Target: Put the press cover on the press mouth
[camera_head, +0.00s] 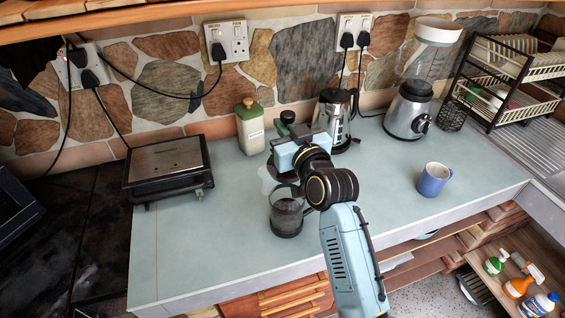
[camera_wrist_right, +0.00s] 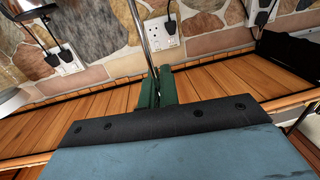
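My right gripper (camera_head: 287,118) is above the counter, with its green fingers pointing towards the wall. In the right wrist view the fingers (camera_wrist_right: 157,88) are close together on a thin metal rod (camera_wrist_right: 144,35), which I take as the stem of the press cover. My left gripper is not in view.
A flat dark appliance (camera_head: 167,165) sits at left. A green-capped canister (camera_head: 250,128), a steel kettle (camera_head: 330,122) and a blender (camera_head: 408,108) stand along the wall. A blue mug (camera_head: 433,180) is at right, with a dish rack (camera_head: 510,75) behind. The counter (camera_head: 220,245) front left is clear.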

